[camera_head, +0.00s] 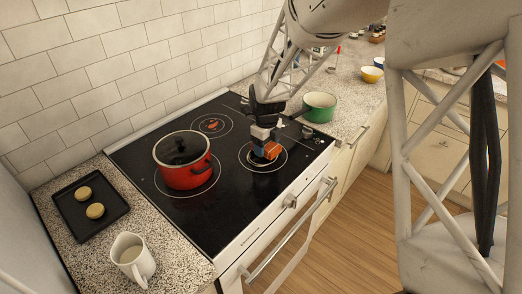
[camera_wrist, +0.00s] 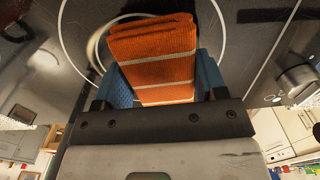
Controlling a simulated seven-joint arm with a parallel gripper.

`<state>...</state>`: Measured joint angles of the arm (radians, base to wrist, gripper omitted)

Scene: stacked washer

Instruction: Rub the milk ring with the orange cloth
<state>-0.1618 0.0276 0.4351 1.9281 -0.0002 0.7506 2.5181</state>
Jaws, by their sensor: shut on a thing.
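The orange cloth (camera_head: 272,151), folded and with pale stripes, is held between the blue fingers of my gripper (camera_head: 264,147). In the wrist view the cloth (camera_wrist: 155,55) sticks out past the fingers of my gripper (camera_wrist: 165,85) over the black cooktop. The milk ring (camera_wrist: 94,42) shows as a pale, thick arc beside the cloth's left edge, inside the thinner burner line. The cloth covers part of the ring. In the head view the ring is small and mostly hidden under the cloth and gripper. Whether the cloth touches the glass I cannot tell.
A red pot (camera_head: 184,165) with a dark lid stands left of my gripper on the cooktop (camera_head: 218,215). A green pot (camera_head: 320,107) is to the right. A white jug (camera_head: 132,258) and a dark tray (camera_head: 71,215) with two round pieces are at the left.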

